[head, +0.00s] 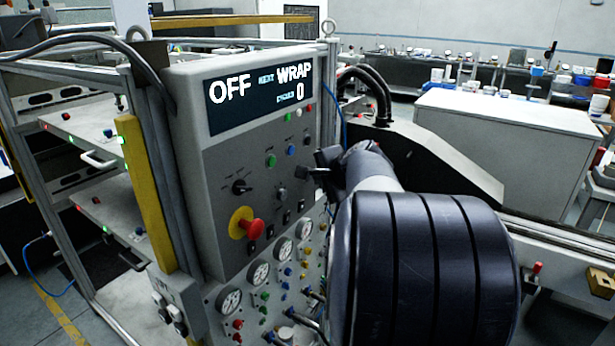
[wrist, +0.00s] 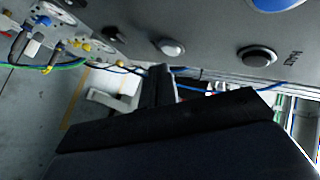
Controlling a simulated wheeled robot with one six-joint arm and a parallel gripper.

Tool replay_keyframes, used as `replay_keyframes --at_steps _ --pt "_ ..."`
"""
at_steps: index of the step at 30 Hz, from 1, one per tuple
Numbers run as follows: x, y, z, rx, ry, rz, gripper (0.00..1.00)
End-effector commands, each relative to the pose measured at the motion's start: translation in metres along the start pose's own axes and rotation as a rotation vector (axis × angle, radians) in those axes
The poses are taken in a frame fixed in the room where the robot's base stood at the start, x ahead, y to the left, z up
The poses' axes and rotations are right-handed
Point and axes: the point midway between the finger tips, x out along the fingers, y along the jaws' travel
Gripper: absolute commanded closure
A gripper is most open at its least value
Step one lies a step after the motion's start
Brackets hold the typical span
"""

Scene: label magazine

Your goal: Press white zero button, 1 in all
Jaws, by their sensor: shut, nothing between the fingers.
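The white button (wrist: 172,48), pale with a grey collar, shows at the top middle of the wrist view. In the head view a small pale button (head: 281,192) on the grey panel looks like the same one; its label is too small to read. My gripper (head: 320,172) is shut and empty, in front of the panel's right side and to the right of that button. In the wrist view its dark fingers (wrist: 160,84) point up just below the white button. They appear apart from it; whether they touch the panel I cannot tell.
A black button (wrist: 257,56) labelled HALT and a blue button (wrist: 275,4) lie near the white one. The panel also has a red emergency knob (head: 254,228), a black selector (head: 240,187) and a green button (head: 271,160). The display (head: 258,92) reads OFF, NEXT WRAP, 0.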

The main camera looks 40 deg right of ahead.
Motion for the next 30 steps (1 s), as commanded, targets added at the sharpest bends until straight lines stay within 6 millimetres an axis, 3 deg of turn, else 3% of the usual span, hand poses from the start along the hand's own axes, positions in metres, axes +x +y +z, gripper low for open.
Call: replay_keyframes --at_steps 5,19,30 --pt "-0.002 0.003 -0.002 0.001 0.002 0.0 1.0" --pt "-0.032 0.025 -0.024 0.001 0.002 -0.001 1.0" --pt "-0.035 0.025 -0.025 0.0 0.0 0.0 1.0"
